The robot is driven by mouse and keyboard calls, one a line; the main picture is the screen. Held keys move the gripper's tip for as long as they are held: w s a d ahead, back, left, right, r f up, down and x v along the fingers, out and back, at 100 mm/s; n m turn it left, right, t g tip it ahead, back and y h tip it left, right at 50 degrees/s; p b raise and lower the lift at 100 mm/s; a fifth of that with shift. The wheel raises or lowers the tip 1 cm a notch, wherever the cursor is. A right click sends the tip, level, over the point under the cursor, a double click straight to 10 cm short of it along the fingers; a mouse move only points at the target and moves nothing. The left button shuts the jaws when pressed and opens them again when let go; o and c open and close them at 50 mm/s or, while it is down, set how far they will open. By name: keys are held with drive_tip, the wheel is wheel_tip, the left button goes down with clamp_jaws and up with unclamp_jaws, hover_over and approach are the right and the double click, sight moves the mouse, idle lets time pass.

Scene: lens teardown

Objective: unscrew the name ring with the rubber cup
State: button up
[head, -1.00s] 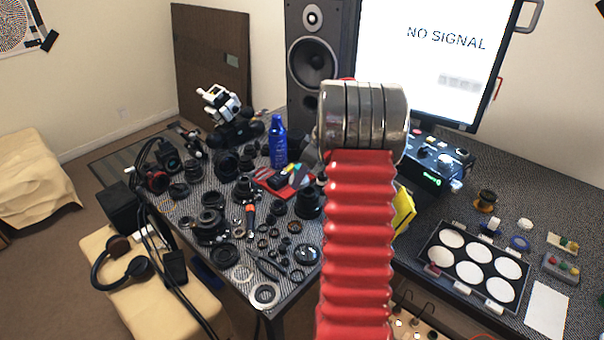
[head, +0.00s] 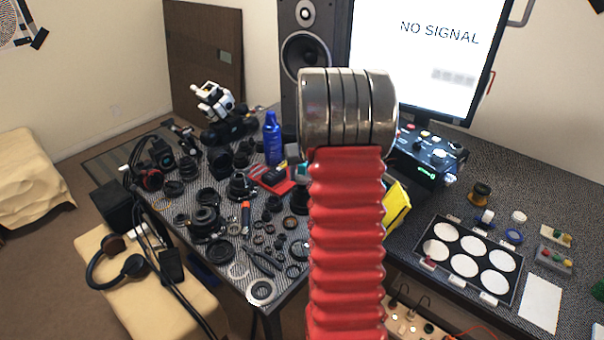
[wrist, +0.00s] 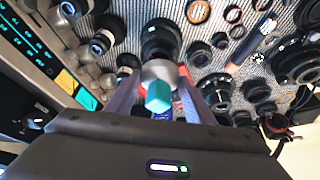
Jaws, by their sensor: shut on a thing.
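In the wrist view my gripper (wrist: 158,98) is shut on a grey, rounded piece with a teal block-shaped end, which I take to be the rubber cup (wrist: 158,73). A dark lens barrel (wrist: 160,38) lies just beyond the cup. I cannot tell whether they touch. The name ring cannot be made out; the cup hides part of the barrel's face. In the head view my red ribbed arm hides the gripper, and only a bit of teal shows at its left edge.
Lens parts and rings crowd the patterned desk (head: 222,262). A blue bottle (head: 272,139) and a red tray (head: 270,181) stand left of my arm. A control box (head: 432,158), a monitor (head: 420,62) and a tray of white discs (head: 470,252) are at right.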

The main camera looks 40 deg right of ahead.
drive_tip(key=shift+w+d+r+m, duration=0.1)
drive_tip(key=shift+w+d+m, duration=0.15)
drive_tip(key=shift+m, duration=0.55)
drive_tip(key=shift+h, duration=0.3)
drive_tip(key=shift+f, duration=1.7)
drive_tip(key=shift+s+f, duration=0.1)
drive_tip(key=shift+f, duration=0.5)
idle(0.7)
drive_tip(key=shift+s+d+f+n+y, duration=0.1)
drive_tip(key=shift+n+y, duration=0.2)
drive_tip(key=shift+n, duration=0.5)
drive_tip(key=shift+f+n+y, duration=0.1)
drive_tip(key=shift+n+y, duration=0.2)
drive_tip(key=shift+n, duration=0.5)
drive_tip(key=shift+r, duration=0.1)
